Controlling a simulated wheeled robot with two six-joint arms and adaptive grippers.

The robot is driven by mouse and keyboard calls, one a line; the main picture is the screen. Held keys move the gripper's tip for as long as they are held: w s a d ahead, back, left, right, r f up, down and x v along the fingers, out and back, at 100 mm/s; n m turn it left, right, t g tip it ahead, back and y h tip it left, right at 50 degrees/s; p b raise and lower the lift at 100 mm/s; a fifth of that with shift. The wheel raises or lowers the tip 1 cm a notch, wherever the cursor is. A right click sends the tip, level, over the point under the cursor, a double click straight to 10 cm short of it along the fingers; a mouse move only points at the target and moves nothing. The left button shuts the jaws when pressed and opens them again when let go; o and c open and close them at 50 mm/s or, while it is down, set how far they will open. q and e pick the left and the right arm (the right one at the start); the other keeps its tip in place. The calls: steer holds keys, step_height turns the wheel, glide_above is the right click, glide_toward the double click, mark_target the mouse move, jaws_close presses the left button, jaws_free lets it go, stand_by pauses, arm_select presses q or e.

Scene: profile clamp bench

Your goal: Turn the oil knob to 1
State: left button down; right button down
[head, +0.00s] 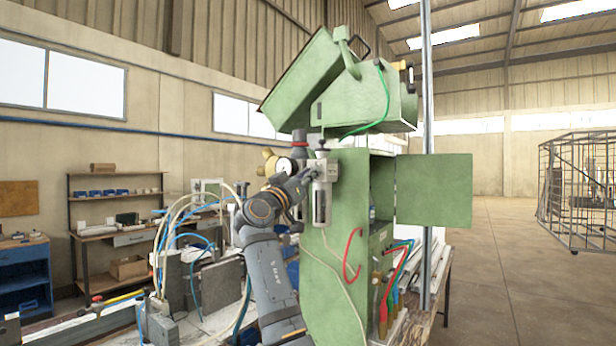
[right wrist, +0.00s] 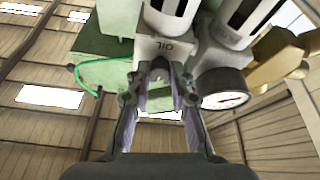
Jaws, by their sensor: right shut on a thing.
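A small dark oil knob (right wrist: 160,71) shows just past the label, between my fingertips. My right gripper (right wrist: 160,84) is shut on this knob, one finger at each side. In the head view my right gripper (head: 308,182) is at the oil unit's head, and the knob is hidden there. Any scale or number on the knob cannot be read. My left gripper is not in view.
A round pressure gauge (right wrist: 222,88) and brass fittings (right wrist: 278,65) sit close beside my right gripper. The green machine (head: 345,250) stands directly right of it, with an open door (head: 433,190). Hoses (head: 180,225) and a workbench lie to the left.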

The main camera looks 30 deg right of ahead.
steer(key=shift+n, duration=0.3)
steer(key=shift+s+d+r+n+t+y+p, duration=0.1)
steer(key=shift+n+t+y, duration=0.65)
steer(key=shift+n, duration=1.3)
steer(key=shift+s+a+r+n+t+y+p, duration=0.1)
steer(key=shift+n+t+y, duration=0.65)
steer(key=shift+n, duration=1.35)
steer(key=shift+s+d+r+n+t+y+p, duration=0.1)
steer(key=shift+n+t+y, duration=0.65)
steer(key=shift+n, duration=1.3)
steer(key=shift+f+n+g+y, duration=0.1)
steer(key=shift+n+g+y, duration=0.15)
steer(key=shift+n, duration=0.05)
steer(key=c, duration=1.2)
jaws_free()
